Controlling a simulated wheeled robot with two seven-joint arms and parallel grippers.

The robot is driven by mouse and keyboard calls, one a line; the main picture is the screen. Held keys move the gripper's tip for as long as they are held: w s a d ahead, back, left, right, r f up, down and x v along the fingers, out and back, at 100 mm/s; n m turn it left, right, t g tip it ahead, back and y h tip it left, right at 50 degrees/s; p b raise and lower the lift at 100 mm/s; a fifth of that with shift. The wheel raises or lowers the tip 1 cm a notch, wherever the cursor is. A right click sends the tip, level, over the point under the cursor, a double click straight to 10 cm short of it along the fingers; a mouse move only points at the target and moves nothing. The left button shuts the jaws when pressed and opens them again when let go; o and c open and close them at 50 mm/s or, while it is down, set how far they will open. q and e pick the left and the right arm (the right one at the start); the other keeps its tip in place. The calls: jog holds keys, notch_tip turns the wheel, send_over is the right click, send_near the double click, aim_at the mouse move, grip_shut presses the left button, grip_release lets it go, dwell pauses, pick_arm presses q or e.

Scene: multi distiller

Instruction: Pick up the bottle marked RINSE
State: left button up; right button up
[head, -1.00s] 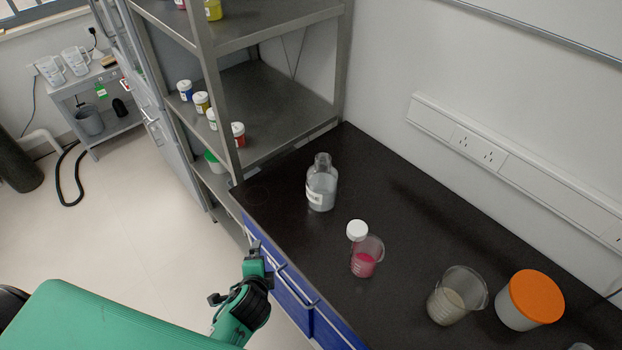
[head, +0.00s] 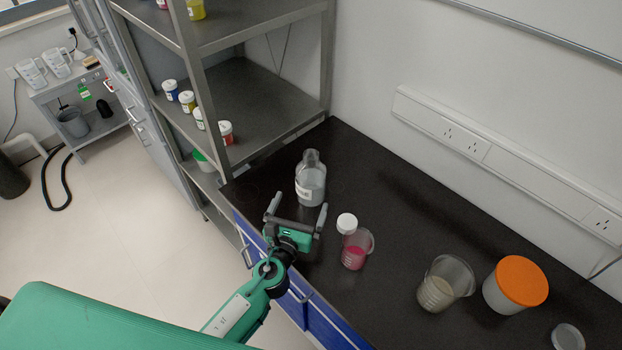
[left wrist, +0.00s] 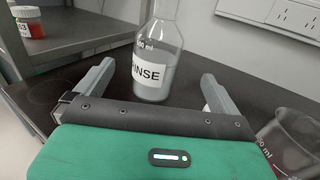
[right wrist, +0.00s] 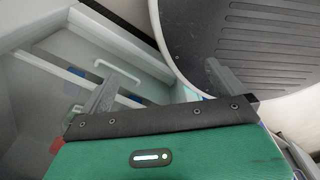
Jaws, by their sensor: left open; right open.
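The bottle marked RINSE (head: 311,184) is a clear glass bottle with a white label, standing upright on the black bench. In the left wrist view the bottle (left wrist: 155,62) shows its label, partly reading "INSE", beyond and between my fingers. My left gripper (head: 297,207) is open and empty, just on the near side of the bottle and apart from it. In the left wrist view its two fingers (left wrist: 152,88) are spread wide. My right gripper (right wrist: 168,85) is open and empty, away from the bench; it is not in the head view.
A beaker of pink liquid (head: 356,250) and a white cap (head: 347,223) are right of my left gripper. Farther right are a cloudy beaker (head: 444,284) and an orange-lidded tub (head: 515,284). A metal shelf (head: 255,100) with small jars stands left of the bottle.

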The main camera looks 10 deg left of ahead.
aim_at(311, 174)
pick_arm(q)
jog(key=w, duration=0.3)
jog(key=w+p, duration=0.1)
jog(key=w, duration=0.7)
jog(key=shift+w+d+f, duration=0.1)
jog(key=shift+d, duration=0.2)
jog(key=shift+c, duration=0.4)
jog(key=c, duration=1.5)
